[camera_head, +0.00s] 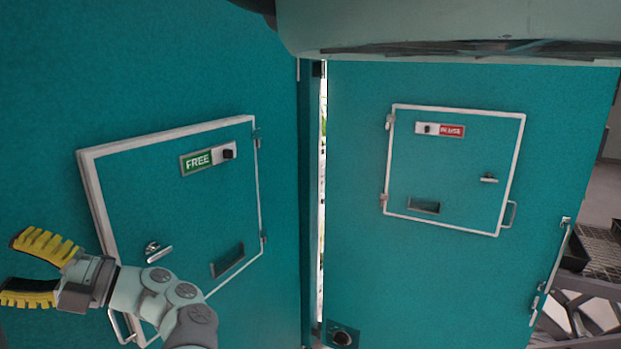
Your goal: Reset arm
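My gripper (38,270) is at the lower left, with two yellow ribbed fingers spread apart and nothing between them. My grey arm reaches in from the bottom and crosses in front of the lower left of a small teal hatch (185,215) with a white frame. The hatch carries a green FREE sign (197,161), a latch handle (158,251) and a slot. I cannot tell whether the arm touches the handle below the hatch, which it partly covers.
A second teal door (355,200) on the right has a closed-looking hatch (455,170) with a red IN USE sign (452,130). A narrow bright gap (321,190) shows between the panels. Black trays on a rack (600,250) stand at the far right.

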